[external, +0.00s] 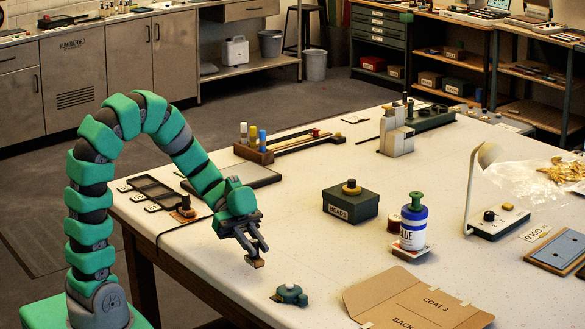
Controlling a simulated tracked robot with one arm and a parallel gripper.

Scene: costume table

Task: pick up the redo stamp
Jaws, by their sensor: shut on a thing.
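My gripper (252,241) is at the front left of the white table (320,245), pointing down. It is shut on a small brown block-like stamp (256,263), held at the fingertips and seemingly above the tabletop. The jaws hide its upper part, and no word on it can be read, so I cannot tell from its face that it is the redo stamp.
A dark green round piece (289,294) lies to the lower right of my gripper. The tabletop between my gripper and the box is clear.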

